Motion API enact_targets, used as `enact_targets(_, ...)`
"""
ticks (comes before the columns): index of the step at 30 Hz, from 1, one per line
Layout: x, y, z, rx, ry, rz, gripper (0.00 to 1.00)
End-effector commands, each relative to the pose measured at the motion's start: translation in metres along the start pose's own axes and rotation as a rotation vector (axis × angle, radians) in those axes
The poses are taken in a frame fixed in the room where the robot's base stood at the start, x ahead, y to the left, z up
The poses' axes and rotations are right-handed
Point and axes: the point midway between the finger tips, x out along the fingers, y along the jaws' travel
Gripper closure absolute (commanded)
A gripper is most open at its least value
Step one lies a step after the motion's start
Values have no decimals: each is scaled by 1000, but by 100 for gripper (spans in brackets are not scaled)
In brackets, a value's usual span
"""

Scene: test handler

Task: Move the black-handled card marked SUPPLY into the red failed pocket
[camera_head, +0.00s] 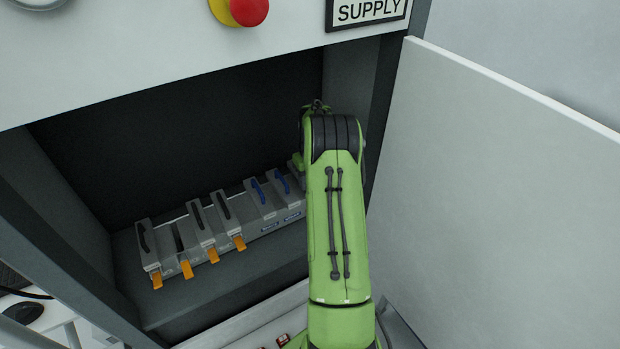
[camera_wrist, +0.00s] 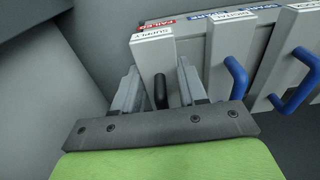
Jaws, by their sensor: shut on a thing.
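In the wrist view a grey card marked SUPPLY (camera_wrist: 153,55) with a black handle (camera_wrist: 160,91) stands between the two fingers of my gripper (camera_wrist: 157,72), which is shut on it. A red FAILED label (camera_wrist: 158,25) shows just behind the card's top end, so the card is lined up at that pocket. How deep the card sits is hidden. In the head view my green arm (camera_head: 336,225) reaches into the bay and hides my gripper, the held card and the red pocket.
In the head view a rack on the bay floor holds several cards, black-handled ones (camera_head: 201,223) at left and blue-handled ones (camera_head: 259,199) nearer my arm. Orange tabs (camera_head: 214,256) stick out in front. An open white door (camera_head: 500,190) stands close at right.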

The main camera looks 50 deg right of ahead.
Motion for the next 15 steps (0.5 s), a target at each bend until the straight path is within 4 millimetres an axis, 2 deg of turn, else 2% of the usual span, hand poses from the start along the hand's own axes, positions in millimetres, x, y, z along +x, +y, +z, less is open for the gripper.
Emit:
enact_targets(11,10,0,1,0,0,0,100)
enact_targets(12,10,0,1,0,0,0,54)
enact_targets(15,9,0,1,0,0,0,38)
